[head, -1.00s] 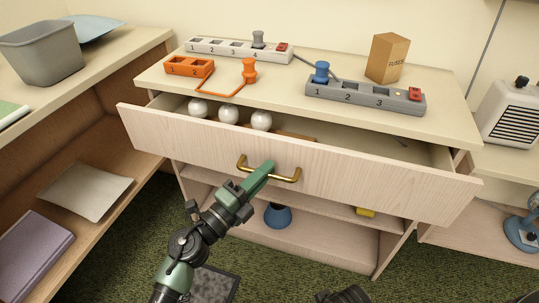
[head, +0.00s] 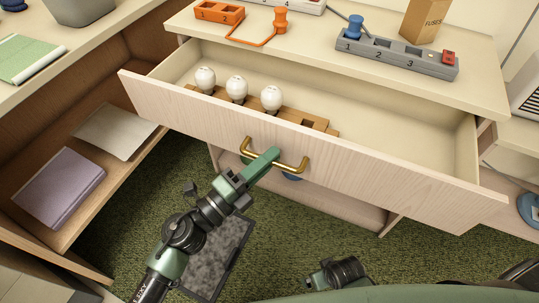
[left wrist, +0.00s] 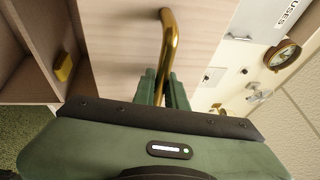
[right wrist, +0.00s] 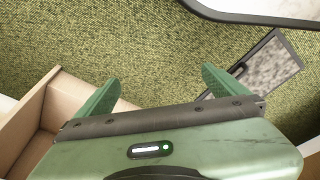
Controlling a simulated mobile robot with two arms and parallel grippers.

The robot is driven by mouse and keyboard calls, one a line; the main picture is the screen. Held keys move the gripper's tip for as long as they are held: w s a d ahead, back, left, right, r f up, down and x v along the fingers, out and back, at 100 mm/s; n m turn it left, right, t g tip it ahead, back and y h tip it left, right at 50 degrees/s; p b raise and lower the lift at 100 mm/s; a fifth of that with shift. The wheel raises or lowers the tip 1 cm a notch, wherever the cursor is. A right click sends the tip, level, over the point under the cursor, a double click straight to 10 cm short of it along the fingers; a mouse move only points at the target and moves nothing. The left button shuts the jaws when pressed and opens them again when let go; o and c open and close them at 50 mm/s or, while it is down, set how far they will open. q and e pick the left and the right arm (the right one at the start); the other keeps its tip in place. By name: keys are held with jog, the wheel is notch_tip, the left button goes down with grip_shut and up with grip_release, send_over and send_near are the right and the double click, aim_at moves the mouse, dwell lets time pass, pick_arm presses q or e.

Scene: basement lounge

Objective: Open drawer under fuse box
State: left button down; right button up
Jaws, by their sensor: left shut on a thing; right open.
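The wide pale wood drawer (head: 400,185) stands well out from its cabinet in the head view, its inside showing. A wooden holder (head: 315,122) with white bulbs (head: 237,88) lies in its left part. The drawer has a brass handle (head: 292,166). My left gripper (head: 268,158) is shut on this handle near its middle. In the left wrist view the handle (left wrist: 170,40) runs between the green fingers (left wrist: 163,88). My right gripper (right wrist: 160,88) is open and empty above the green carpet.
A shelf with a purple book (head: 60,187) is at left. A grey mat (head: 218,255) lies on the carpet below.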

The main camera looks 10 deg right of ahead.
pick_arm(q)
jog(key=c, duration=1.5)
grip_release()
jog(key=shift+o, duration=0.2)
jog(key=shift+a+f, duration=0.1)
jog(key=shift+a, duration=0.05)
jog(key=b+v, duration=0.1)
jog(key=v, duration=0.6)
jog(key=shift+s+a, duration=0.2)
jog(key=shift+s, duration=0.05)
pick_arm(e)
jog(key=r, duration=0.1)
jog(key=w+r, duration=0.1)
jog(key=r, duration=0.1)
jog(key=shift+w+r, duration=0.15)
jog(key=shift+r, duration=0.1)
